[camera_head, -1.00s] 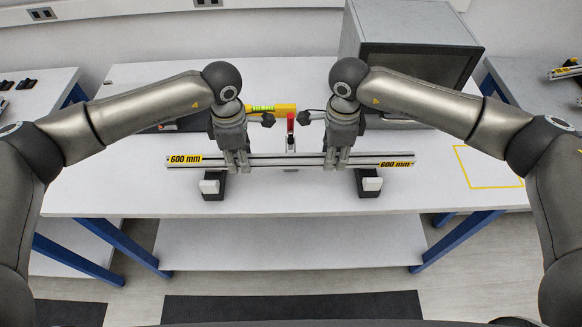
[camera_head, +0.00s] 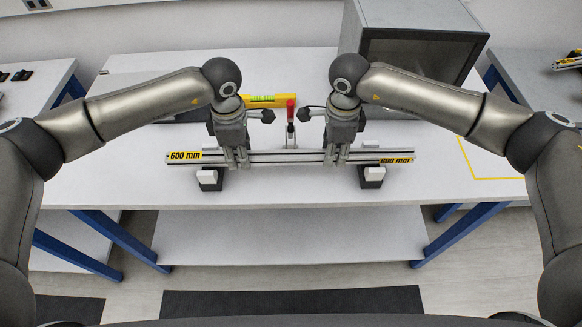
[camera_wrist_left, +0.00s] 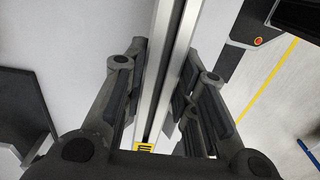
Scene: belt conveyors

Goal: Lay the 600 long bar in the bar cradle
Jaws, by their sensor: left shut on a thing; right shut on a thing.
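The 600 long bar (camera_head: 290,157) is a silver profile with yellow "600 mm" labels near both ends. It lies level from left to right in front of me. My left gripper (camera_head: 238,161) is shut on it left of its middle, and my right gripper (camera_head: 336,159) is shut on it right of its middle. The left wrist view shows the bar (camera_wrist_left: 158,75) between the left fingers (camera_wrist_left: 160,105). The bar cradle shows as two black blocks with white tops, one at left (camera_head: 209,182) and one at right (camera_head: 372,178), just below the bar in the picture. I cannot tell the gap in height.
A yellow spirit level (camera_head: 270,100) and a red-handled clamp (camera_head: 290,108) are behind the bar. A dark cabinet (camera_head: 415,60) stands at the back right. A yellow taped outline (camera_head: 497,178) marks the right of the white table (camera_head: 110,165). The table's front is clear.

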